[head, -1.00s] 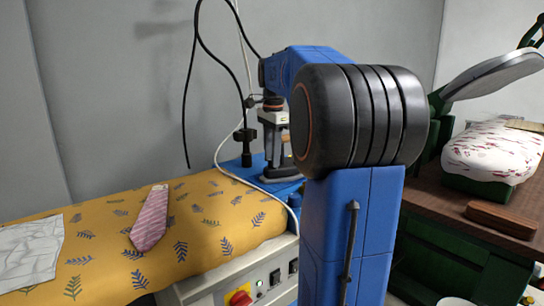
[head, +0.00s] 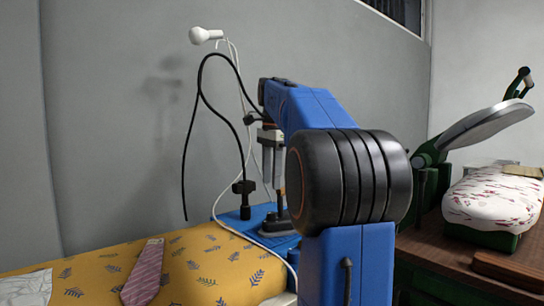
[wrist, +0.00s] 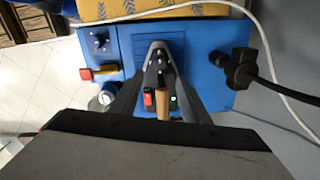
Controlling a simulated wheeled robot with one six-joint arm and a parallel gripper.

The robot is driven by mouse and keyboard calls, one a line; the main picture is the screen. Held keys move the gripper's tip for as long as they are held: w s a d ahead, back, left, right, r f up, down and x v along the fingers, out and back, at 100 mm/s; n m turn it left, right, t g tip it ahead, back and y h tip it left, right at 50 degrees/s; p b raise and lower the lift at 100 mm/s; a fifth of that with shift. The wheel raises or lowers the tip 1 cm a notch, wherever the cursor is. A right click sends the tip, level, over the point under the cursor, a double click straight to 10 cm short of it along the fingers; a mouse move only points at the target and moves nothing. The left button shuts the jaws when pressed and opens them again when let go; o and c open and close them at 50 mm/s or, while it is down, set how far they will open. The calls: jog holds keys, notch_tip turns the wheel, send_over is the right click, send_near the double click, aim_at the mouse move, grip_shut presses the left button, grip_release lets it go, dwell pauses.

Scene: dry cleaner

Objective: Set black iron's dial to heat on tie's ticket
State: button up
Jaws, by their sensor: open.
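The black iron (head: 276,226) stands on a blue board beyond the yellow ironing surface, partly hidden by my arm in the head view. In the wrist view its dark pointed nose (wrist: 158,50) faces up the picture, with a wooden handle lower down. I cannot make out its dial setting. My gripper (wrist: 158,82) is open above the iron, its dark fingers on either side. I cannot tell whether they touch it. The pink striped tie (head: 143,274) lies on the yellow surface. A small pale ticket (head: 154,242) shows at its upper end; its print is unreadable.
The blue board (wrist: 208,62) also carries a black knob (wrist: 100,42) and a red and yellow part (wrist: 100,72) on the left. A black hose (wrist: 243,68) and white cable run close on the right. A press (head: 493,205) stands at right.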

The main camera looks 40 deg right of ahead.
notch_tip(320, 180, up, 7)
jog(key=shift+s, duration=0.15)
dwell(0.7)
